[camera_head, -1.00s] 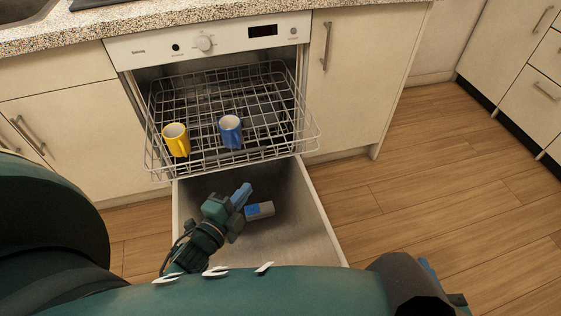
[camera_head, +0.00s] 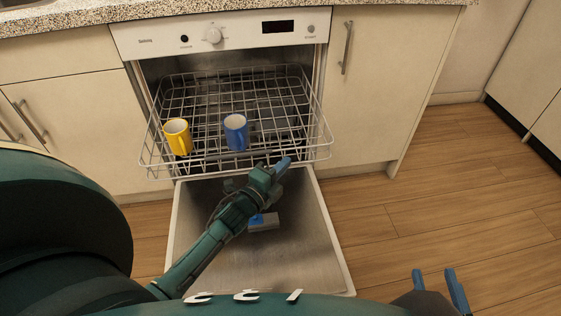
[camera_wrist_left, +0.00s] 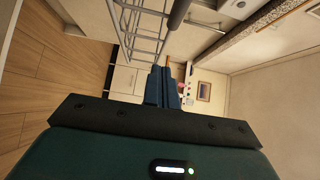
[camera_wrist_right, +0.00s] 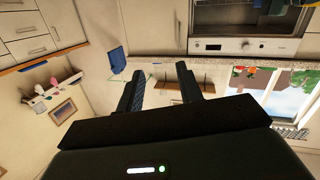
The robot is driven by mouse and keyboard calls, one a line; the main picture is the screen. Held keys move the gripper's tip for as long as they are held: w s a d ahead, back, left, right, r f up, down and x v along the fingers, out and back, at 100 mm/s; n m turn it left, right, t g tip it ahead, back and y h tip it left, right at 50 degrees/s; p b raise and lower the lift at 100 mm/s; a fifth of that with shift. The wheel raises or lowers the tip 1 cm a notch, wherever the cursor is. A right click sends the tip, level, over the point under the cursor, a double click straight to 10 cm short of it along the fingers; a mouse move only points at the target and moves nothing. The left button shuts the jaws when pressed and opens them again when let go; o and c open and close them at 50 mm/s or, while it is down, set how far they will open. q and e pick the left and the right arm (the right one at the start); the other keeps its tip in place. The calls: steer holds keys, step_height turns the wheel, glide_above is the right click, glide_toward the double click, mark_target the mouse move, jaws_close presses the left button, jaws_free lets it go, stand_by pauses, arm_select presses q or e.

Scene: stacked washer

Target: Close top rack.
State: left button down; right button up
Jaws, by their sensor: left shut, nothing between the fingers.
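The top rack (camera_head: 200,95) is a wire rack pulled out of the dishwasher, above the lowered door (camera_head: 310,225). A yellow mug (camera_head: 177,137) and a blue mug (camera_head: 236,132) stand upright in it. My left gripper (camera_head: 283,165) is shut and empty, just below and in front of the rack's front edge, over the door; contact with the wires cannot be told. In the left wrist view, its blue fingers (camera_wrist_left: 161,88) are together, with rack wires (camera_wrist_left: 135,25) above. My right gripper (camera_head: 437,290) is open and empty at the lower right, away from the rack.
A blue and grey item (camera_head: 263,222) lies on the lowered door, partly hidden by my left arm. The counter (camera_head: 230,8) runs above the dishwasher. Cabinets with handles (camera_head: 347,47) stand on both sides. The wooden floor (camera_head: 430,200) at the right is clear.

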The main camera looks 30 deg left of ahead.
arm_select(q)
steer(key=shift+w+a, duration=0.8)
steer(key=shift+w, duration=0.25)
